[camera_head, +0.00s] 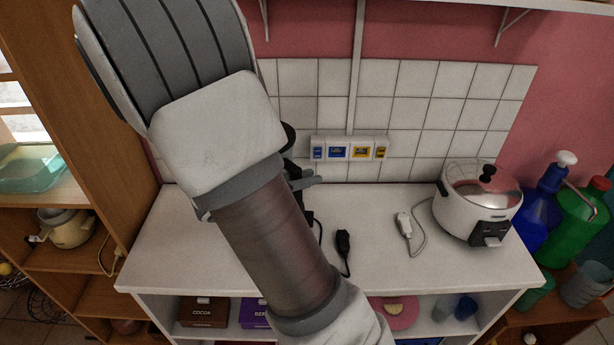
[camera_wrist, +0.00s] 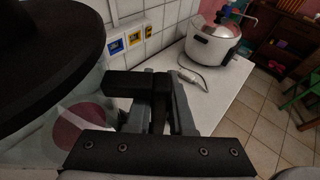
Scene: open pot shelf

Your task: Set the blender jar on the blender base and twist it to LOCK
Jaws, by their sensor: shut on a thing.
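The blender jar shows in the wrist view as a wide black lid (camera_wrist: 50,50) over a clear body (camera_wrist: 45,145), with a black handle (camera_wrist: 135,84) reaching toward my fingers. My gripper (camera_wrist: 165,100) is shut on that handle. In the head view my arm hides most of the jar; a dark edge of the lid (camera_head: 289,134) and the tips of my gripper (camera_head: 304,181) show beside it. The blender base cannot be made out behind my arm. Whether the jar touches a base, and how it is turned, I cannot tell.
A white countertop (camera_head: 385,265) holds a rice cooker (camera_head: 465,213) at the right. A black plug (camera_head: 343,240) and a white plug (camera_head: 403,223) lie on it. A socket strip (camera_head: 349,148) is on the tiled wall. Blue (camera_head: 540,210) and green bottles (camera_head: 575,220) stand far right.

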